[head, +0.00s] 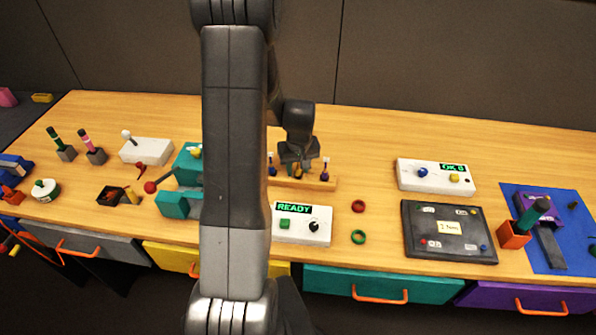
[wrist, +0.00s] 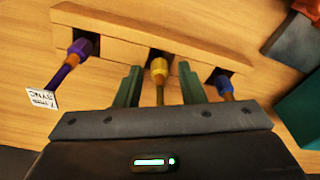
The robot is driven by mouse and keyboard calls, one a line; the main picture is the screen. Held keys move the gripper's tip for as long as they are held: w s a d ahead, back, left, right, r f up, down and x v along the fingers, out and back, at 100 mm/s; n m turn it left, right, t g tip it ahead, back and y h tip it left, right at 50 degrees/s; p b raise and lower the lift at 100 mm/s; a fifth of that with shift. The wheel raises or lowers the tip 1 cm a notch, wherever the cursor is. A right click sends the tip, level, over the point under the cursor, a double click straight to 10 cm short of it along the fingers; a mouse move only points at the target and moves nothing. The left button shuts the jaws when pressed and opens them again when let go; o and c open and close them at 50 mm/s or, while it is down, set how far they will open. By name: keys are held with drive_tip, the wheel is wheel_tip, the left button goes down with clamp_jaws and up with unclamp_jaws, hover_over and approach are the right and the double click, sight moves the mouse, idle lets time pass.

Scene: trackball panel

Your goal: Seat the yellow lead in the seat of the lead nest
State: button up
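The lead nest (wrist: 120,33) is a wooden block with dark square openings. The yellow lead (wrist: 159,70) has its yellow plug at the middle opening, its thin stem pointing toward my gripper. I cannot tell how deep the plug sits. My gripper (wrist: 160,80) is open, with one green finger on each side of the yellow lead and a visible gap to both. In the head view my gripper (head: 298,160) is over the nest (head: 318,184), partly hiding the yellow lead.
A purple lead (wrist: 70,62) with a white tag is at the left opening in the wrist view, and a blue lead (wrist: 223,86) is at the right one. A teal block (wrist: 300,108) stands to the right. A READY box (head: 302,224) stands in front of the nest.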

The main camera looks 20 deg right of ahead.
clamp_jaws()
